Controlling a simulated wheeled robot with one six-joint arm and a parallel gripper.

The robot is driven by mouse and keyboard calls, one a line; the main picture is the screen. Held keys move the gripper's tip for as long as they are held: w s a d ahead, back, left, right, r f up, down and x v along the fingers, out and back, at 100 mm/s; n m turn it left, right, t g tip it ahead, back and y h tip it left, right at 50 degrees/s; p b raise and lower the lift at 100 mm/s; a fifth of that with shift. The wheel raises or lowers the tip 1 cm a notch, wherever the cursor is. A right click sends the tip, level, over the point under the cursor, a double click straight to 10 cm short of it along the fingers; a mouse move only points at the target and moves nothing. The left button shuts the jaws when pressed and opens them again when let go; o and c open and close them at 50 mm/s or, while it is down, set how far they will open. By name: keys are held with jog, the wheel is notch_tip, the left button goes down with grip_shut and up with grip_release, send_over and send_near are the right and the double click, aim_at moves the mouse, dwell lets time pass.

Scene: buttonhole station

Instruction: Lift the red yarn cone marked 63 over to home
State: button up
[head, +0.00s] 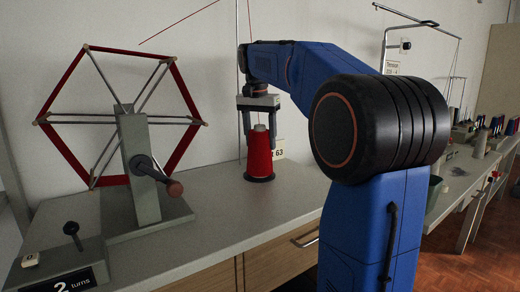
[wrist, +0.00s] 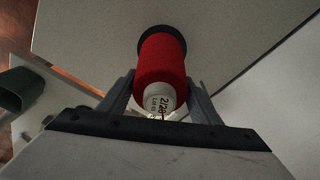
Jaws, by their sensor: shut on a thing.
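The red yarn cone (head: 260,153) is upright at the back of the grey bench, with a pale tip and a dark round disc under it. A label ending in 63 (head: 279,151) shows partly behind it on the wall side. My gripper (head: 259,122) comes from above and is shut on the cone near its top. In the wrist view the red cone (wrist: 162,58) lies between the two fingers of my gripper (wrist: 161,98), its white printed tip toward the camera. I cannot tell whether the disc touches the bench.
A hexagonal red-rimmed reel (head: 142,160) with a crank stands on the bench at left. A lever box marked "2 turns" (head: 68,275) is at front left. A thin wire stand (head: 384,50) and a further bench with several spools lie at right. The bench front (head: 230,215) is clear.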

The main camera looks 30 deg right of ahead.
notch_tip(320, 180, up, 13)
jog(key=shift+f, duration=0.1)
jog(key=shift+r, duration=0.35)
dwell(0.3)
